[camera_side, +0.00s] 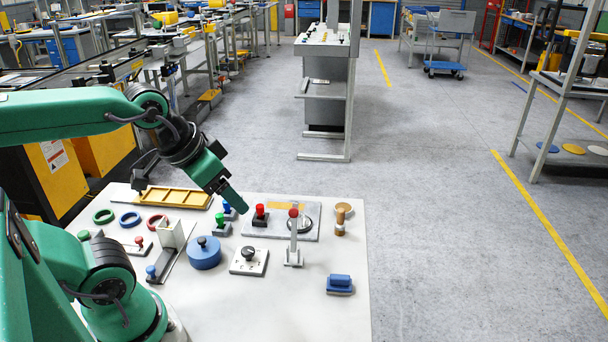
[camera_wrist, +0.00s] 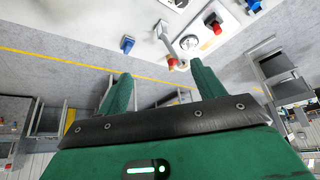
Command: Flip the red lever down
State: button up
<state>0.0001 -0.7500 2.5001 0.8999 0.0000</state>
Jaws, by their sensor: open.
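The red lever (camera_side: 294,240) stands upright on a small grey base on the white table, a pale post with a red knob on top. In the wrist view its red knob (camera_wrist: 172,63) shows beyond the fingertips, closer to the right finger. My gripper (camera_side: 238,203) is tilted down above the table, to the left of the lever and apart from it. In the wrist view my gripper (camera_wrist: 162,80) has its two green fingers spread, with nothing held between them.
A grey plate (camera_side: 290,230) with a red button (camera_side: 260,212) lies behind and left of the lever. A black-knobbed dial (camera_side: 249,258) and a round blue thing (camera_side: 204,253) are to its left. A wooden peg (camera_side: 340,222) and a blue block (camera_side: 340,284) are to its right.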

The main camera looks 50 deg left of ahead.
jog(key=shift+w, duration=0.1)
jog(key=c, duration=0.7)
jog(key=shift+w+d+r+m, duration=0.1)
jog(key=shift+w+m, duration=0.2)
jog(key=shift+m, duration=0.3)
grip_shut()
jog(key=w+m, duration=0.2)
jog(key=m, duration=0.2)
jog(key=w+d+m, duration=0.1)
jog(key=w+m, duration=0.2)
jog(key=shift+w+d+m, duration=0.15)
jog(key=shift+m, duration=0.25)
